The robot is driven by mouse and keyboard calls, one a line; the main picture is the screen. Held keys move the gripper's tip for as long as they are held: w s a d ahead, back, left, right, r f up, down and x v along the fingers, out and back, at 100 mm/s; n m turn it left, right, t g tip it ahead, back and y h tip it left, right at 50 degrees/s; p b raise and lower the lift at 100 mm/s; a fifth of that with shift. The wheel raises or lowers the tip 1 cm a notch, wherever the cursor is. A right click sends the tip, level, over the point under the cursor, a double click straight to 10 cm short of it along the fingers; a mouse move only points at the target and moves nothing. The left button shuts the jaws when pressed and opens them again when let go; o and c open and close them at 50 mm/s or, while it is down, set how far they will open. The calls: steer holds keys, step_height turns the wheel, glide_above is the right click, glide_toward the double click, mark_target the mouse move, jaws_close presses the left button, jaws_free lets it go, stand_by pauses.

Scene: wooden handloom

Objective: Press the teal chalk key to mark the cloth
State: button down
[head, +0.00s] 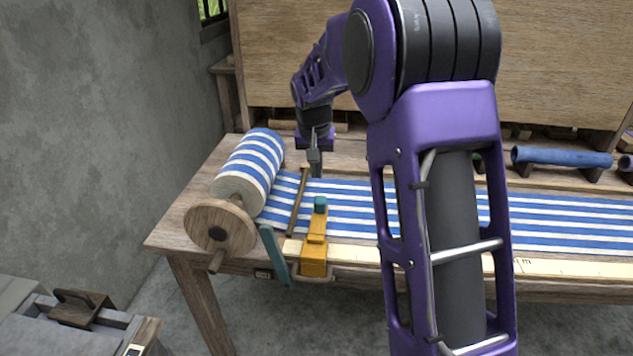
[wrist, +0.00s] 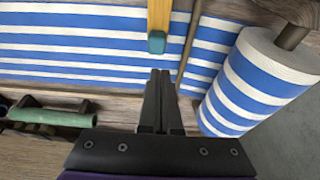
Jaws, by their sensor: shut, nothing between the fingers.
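The teal chalk key (head: 320,203) is a small block at the far end of an orange-yellow arm (head: 316,228), above the blue-and-white striped cloth (head: 345,205). In the wrist view, the teal key (wrist: 157,42) shows just beyond my fingertips, with a visible gap in the picture. My gripper (head: 314,172) is shut and empty, pointing down over the cloth on the far side of the key. Its closed fingers (wrist: 160,74) show in the wrist view. Their exact height above the cloth is hard to tell.
The cloth roll (head: 247,168) stands at the left with a wooden end disc (head: 220,232). A thin wooden rod (head: 298,202) crosses the cloth beside the key. A teal lever (head: 277,255) rises at the front edge. A green handle (wrist: 50,116) and blue handle (head: 560,157) lie behind the cloth.

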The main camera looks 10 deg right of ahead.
steer(key=v, duration=0.4)
steer(key=shift+a+r, duration=0.1)
steer(key=shift+r, duration=0.1)
stand_by(0.4)
